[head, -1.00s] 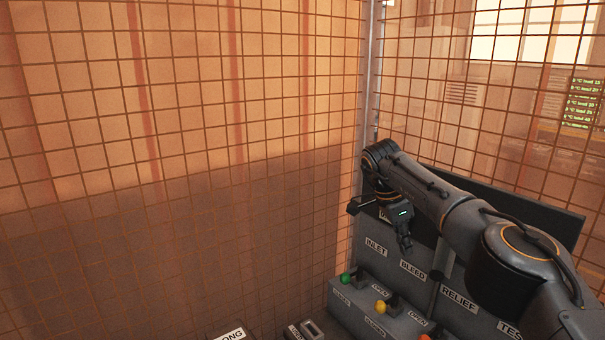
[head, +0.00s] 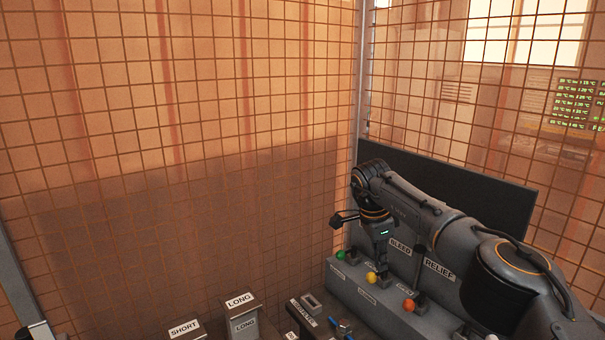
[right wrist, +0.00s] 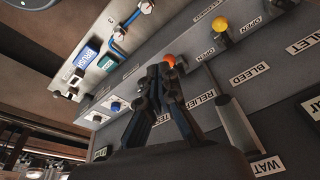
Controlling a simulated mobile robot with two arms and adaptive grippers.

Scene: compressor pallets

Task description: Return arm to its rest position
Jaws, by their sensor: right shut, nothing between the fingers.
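My right arm reaches in from the right in the head view, over the grey valve panel. Its gripper (head: 380,262) points down in front of the panel, just left of the BLEED label (head: 400,247), above the yellow knob (head: 371,278). In the right wrist view its dark fingers (right wrist: 165,74) are together and empty. Their tips appear close to the orange knob (right wrist: 169,61) in the picture; I cannot tell whether they touch anything. My left gripper is not in view.
The panel carries a green knob (head: 341,255) and an orange knob (head: 408,305). Bins labelled LONG (head: 240,300) and SHORT (head: 184,328) stand at the bottom. A wire mesh cage (head: 200,100) closes the back. A dark board (head: 450,180) stands behind the arm.

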